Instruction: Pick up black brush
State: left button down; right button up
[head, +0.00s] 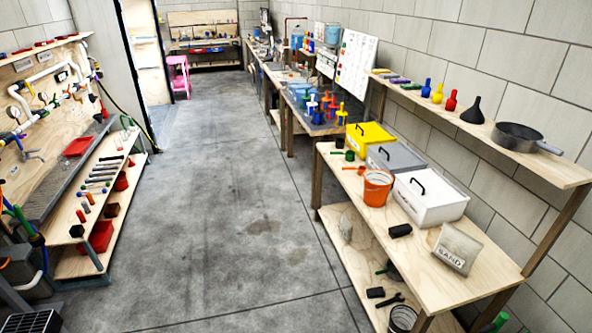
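A small black block-shaped object (400,230), which may be the black brush, lies on the top of the right-hand wooden bench (421,259). Another small black object (375,292) lies on that bench's lower shelf, beside a dark wrench-like tool (391,301). Both are too small to tell which is a brush. Neither of my grippers shows in the head view.
The concrete floor (225,220) is clear between the benches.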

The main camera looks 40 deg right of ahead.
aim_at(397, 231)
jog(key=z, duration=0.55)
jog(key=i, duration=1.6)
jog(key=z, duration=1)
